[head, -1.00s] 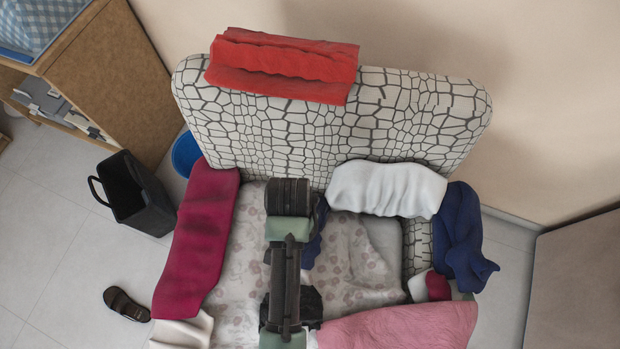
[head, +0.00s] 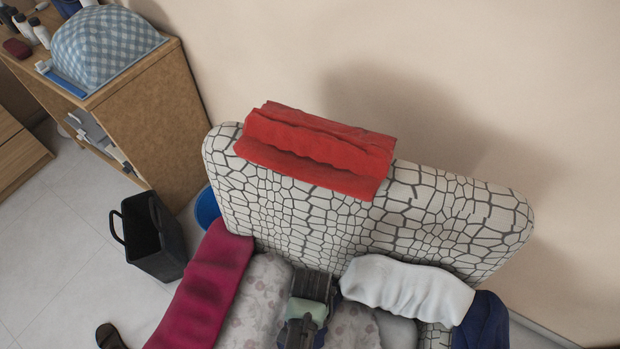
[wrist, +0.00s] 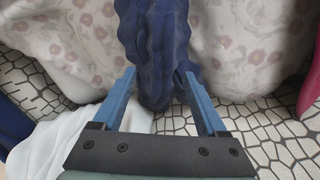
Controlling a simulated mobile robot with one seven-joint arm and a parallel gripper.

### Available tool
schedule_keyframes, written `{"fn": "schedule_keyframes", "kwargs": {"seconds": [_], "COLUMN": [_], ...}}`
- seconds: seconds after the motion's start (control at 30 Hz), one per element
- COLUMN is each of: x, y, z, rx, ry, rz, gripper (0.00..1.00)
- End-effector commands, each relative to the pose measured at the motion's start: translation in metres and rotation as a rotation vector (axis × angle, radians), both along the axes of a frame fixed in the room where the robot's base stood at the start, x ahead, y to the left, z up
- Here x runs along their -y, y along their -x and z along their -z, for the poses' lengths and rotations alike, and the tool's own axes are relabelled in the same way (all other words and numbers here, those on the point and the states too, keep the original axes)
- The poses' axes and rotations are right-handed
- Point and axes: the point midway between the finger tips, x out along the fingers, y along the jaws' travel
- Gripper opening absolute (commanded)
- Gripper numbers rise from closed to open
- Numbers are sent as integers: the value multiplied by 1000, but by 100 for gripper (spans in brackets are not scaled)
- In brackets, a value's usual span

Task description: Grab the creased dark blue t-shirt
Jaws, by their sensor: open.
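A creased dark blue cloth (wrist: 155,45) hangs over the floral cover in the middle of the wrist view. Its lower end lies between the two fingers of my gripper (wrist: 158,78), which is open. I cannot tell how deep the fingers reach along the cloth. In the head view my arm covers this spot and the fingers are not visible. A second dark blue cloth (head: 485,322) lies at the right end of the sofa in the head view, partly cut off by the lower edge.
A white cloth (head: 405,288) and a crimson cloth (head: 205,290) lie on either side of my arm. A folded red cloth (head: 315,150) rests on the sofa's patterned backrest (head: 450,215). A black bin (head: 152,238) and a wooden cabinet (head: 150,125) stand at left.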

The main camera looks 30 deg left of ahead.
Motion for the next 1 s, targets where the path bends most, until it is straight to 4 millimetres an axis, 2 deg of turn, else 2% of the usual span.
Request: {"fn": "schedule_keyframes", "kwargs": {"seconds": [0.1, 0.2, 0.5, 0.9, 0.93, 1.0], "x": [-1, -1, -1, -1, -1, -1], "y": [2, 1, 1, 1, 1, 1], "z": [21, 31, 34, 34, 34, 34], "rx": [-2, -1, 1, 0, 0, 0], "ry": [1, 0, -1, 0, 0, 0], "rz": [-1, -1, 0, 0, 0, 0], "gripper": [75, 75, 75, 3, 0, 0]}}
